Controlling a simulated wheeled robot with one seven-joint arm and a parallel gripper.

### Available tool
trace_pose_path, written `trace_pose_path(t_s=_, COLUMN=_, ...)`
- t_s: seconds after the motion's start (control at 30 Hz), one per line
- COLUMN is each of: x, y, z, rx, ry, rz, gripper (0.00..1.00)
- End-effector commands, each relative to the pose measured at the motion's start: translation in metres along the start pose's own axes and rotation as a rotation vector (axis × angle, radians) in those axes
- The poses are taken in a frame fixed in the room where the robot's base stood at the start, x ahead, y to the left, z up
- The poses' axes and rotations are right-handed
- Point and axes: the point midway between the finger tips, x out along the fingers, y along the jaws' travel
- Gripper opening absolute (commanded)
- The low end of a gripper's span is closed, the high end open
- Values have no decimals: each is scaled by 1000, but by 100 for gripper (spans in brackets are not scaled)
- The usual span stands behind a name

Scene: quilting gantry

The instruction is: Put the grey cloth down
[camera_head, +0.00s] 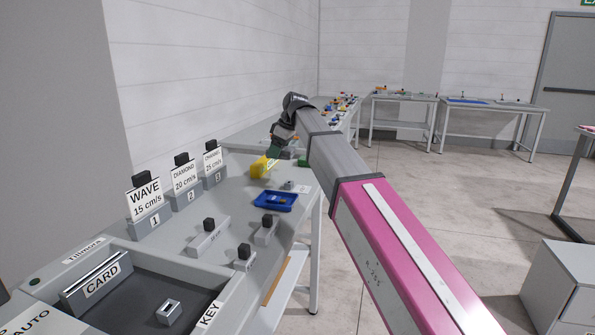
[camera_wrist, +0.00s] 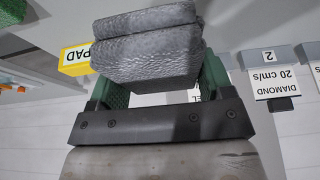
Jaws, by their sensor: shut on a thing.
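The grey cloth (camera_wrist: 150,50) is a folded, textured bundle in the wrist view. My gripper (camera_wrist: 160,78) is shut on it, with a green finger on each side. In the head view my gripper (camera_head: 274,152) is over the far part of the grey bench (camera_head: 238,196), beside a yellow object (camera_head: 259,167). I cannot make out the cloth there. In the wrist view a yellow block marked PAD (camera_wrist: 76,60) shows just left of the cloth.
A blue tray (camera_head: 275,201) with small items lies on the bench nearer to me. Numbered card stands, such as DIAMOND (camera_head: 186,180), line the wall side. A CARD slot (camera_head: 97,283) is at the near end. Bare bench top lies between the stands and the tray.

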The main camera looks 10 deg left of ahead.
Motion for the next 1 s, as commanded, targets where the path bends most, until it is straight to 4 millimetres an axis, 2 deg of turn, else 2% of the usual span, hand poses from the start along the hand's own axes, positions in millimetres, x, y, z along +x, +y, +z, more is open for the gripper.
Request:
trace_pose_path(t_s=0.2, x=13, y=34, z=38, rx=3, ry=0, rz=1, gripper=51)
trace_pose_path(t_s=0.43, x=24, y=61, z=67, rx=1, ry=0, rz=1, gripper=51)
trace_pose_path(t_s=0.67, x=30, y=65, z=74, rx=0, ry=0, rz=1, gripper=51)
trace_pose_path(t_s=0.9, x=59, y=65, z=86, rx=-1, ry=0, rz=0, gripper=51)
trace_pose_path(t_s=1.0, x=63, y=65, z=88, rx=-1, ry=1, rz=1, gripper=51)
